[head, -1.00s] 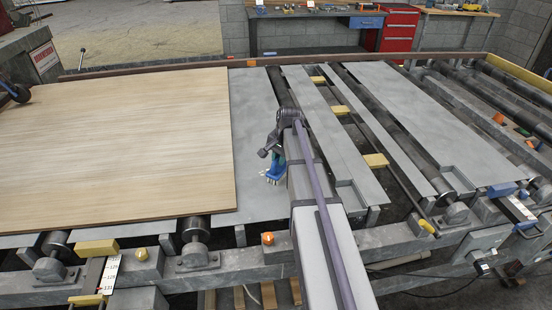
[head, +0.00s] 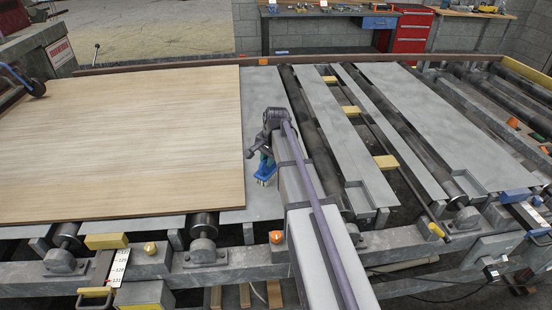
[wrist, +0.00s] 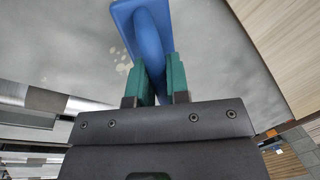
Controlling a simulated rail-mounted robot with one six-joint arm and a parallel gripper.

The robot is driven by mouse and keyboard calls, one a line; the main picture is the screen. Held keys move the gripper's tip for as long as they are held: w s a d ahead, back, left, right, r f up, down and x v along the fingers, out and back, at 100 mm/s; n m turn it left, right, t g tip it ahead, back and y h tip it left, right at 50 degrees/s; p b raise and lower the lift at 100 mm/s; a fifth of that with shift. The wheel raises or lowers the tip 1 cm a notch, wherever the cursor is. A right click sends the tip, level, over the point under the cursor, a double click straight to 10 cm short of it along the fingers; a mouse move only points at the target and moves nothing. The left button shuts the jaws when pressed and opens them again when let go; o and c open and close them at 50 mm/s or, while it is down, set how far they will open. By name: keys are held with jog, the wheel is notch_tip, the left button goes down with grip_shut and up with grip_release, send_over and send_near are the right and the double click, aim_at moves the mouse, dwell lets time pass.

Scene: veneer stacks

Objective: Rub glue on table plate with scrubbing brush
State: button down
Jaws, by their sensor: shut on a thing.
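The blue scrubbing brush (wrist: 148,35) is held by its handle between the green fingers of my gripper (wrist: 160,82) in the wrist view. In the head view the brush (head: 265,169) is a small blue shape under my gripper (head: 262,152), bristles downward. It is over the grey metal table plate (head: 262,100), just right of the wood veneer sheet. Pale glue spots (wrist: 122,67) show on the plate beside the brush in the wrist view. I cannot tell whether the bristles touch the plate.
The veneer stack (head: 120,145) covers the left of the table, its edge close to my gripper. Dark rollers (head: 310,125) and more grey plates (head: 430,120) lie to the right. A rail with an orange knob (head: 277,237) runs along the front.

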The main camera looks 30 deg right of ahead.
jog(key=shift+w+a, duration=0.1)
jog(key=shift+a, duration=0.15)
jog(key=shift+w+d, duration=0.2)
jog(key=shift+w, duration=0.25)
jog(key=shift+s+d, duration=0.3)
jog(key=shift+d, duration=0.65)
jog(key=shift+s+d, duration=0.3)
jog(key=shift+d, duration=0.6)
jog(key=shift+s+d+f, duration=0.1)
jog(key=shift+s+d, duration=0.3)
jog(key=shift+d, duration=0.5)
jog(key=shift+s+d, duration=0.35)
jog(key=shift+d, duration=0.5)
jog(key=shift+w+a+b, duration=0.15)
jog(key=shift+w+a, duration=0.2)
jog(key=shift+a, duration=0.5)
jog(key=shift+w+a+b, duration=0.15)
jog(key=shift+w+a, duration=0.15)
jog(key=shift+a, duration=0.55)
jog(key=shift+w+a, duration=0.25)
jog(key=shift+a, duration=0.4)
jog(key=shift+w+a, duration=0.3)
jog(key=shift+a, duration=0.3)
jog(key=shift+w+a, duration=0.25)
jog(key=shift+a, duration=0.4)
